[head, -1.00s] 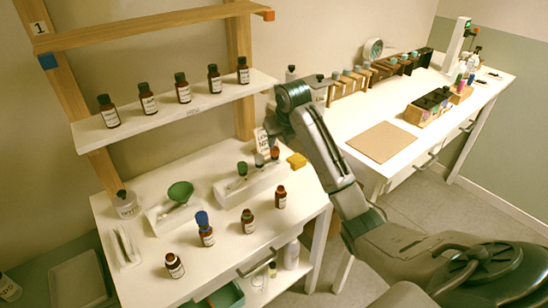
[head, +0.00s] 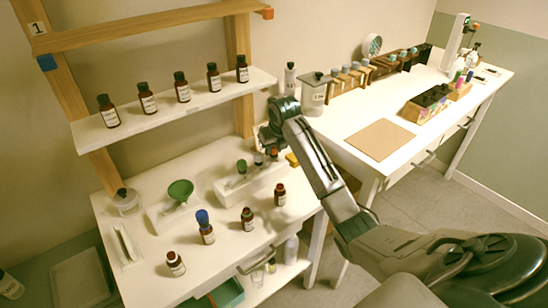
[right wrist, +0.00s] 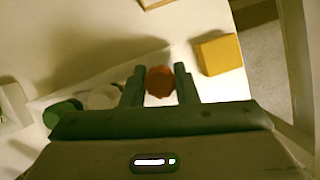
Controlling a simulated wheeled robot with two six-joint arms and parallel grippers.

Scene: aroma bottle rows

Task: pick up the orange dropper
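The orange dropper (head: 273,153) stands in the white holder (head: 227,194) on the left table, at the holder's right end. In the right wrist view its orange top (right wrist: 160,82) lies between the two fingers of my right gripper (right wrist: 160,80). The fingers are apart, one on each side of the top with little or no gap; no firm grip shows. In the head view my right gripper (head: 267,142) is just above the dropper, pointing down. My left gripper is not in view.
A yellow block (right wrist: 218,53) sits close to the right of the dropper. Several brown bottles, one with a blue dropper (head: 204,226), stand in front. A shelf (head: 175,109) with brown bottles is above left.

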